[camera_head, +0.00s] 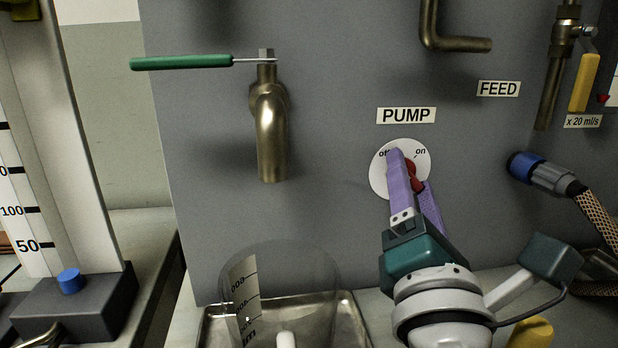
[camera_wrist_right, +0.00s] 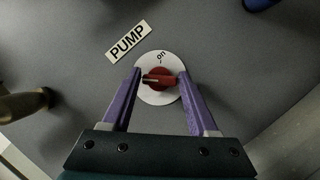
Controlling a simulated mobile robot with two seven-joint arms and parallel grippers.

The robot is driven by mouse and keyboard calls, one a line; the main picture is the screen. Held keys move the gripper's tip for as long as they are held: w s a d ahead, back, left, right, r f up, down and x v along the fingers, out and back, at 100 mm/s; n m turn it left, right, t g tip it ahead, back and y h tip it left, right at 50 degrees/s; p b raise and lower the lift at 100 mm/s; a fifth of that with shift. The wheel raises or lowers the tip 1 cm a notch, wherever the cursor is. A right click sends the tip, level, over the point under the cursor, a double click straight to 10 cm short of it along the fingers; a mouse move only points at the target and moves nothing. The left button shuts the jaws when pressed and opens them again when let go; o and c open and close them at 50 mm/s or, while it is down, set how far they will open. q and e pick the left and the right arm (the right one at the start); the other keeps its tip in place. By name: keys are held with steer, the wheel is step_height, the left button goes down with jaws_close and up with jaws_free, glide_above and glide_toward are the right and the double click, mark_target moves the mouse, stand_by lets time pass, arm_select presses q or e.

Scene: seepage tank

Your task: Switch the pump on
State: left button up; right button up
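The pump switch is a red knob (camera_head: 413,176) on a round white dial (camera_head: 381,173) under the PUMP label (camera_head: 406,115) on the grey panel. My left gripper is not in view.
A brass tap (camera_head: 271,135) with a green lever (camera_head: 182,62) is left of the dial. Below it a clear graduated cylinder (camera_head: 290,270) stands in a metal tray (camera_head: 355,325). A blue-ended hose fitting (camera_head: 540,173) is to the right. The panel around the dial is clear.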

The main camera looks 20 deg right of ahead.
jaws_close()
steer(key=shift+m+g, duration=0.3)
steer(key=shift+m, duration=0.2)
steer(key=m+g, duration=0.1)
steer(key=m, duration=0.2)
steer(key=shift+m, duration=0.3)
steer(key=m+g, duration=0.2)
steer(key=m, duration=0.2)
steer(key=shift+r+m, duration=0.15)
steer(key=shift+m, duration=0.15)
steer(key=m, duration=0.2)
steer(key=m+g+y+p, duration=0.1)
steer(key=m, duration=0.1)
steer(key=shift+r+m+g, duration=0.15)
steer(key=shift+m+g, duration=0.15)
steer(key=shift+m+y+p, duration=0.7)
steer(key=shift+m+p, duration=0.05)
steer(key=shift+m, duration=0.25)
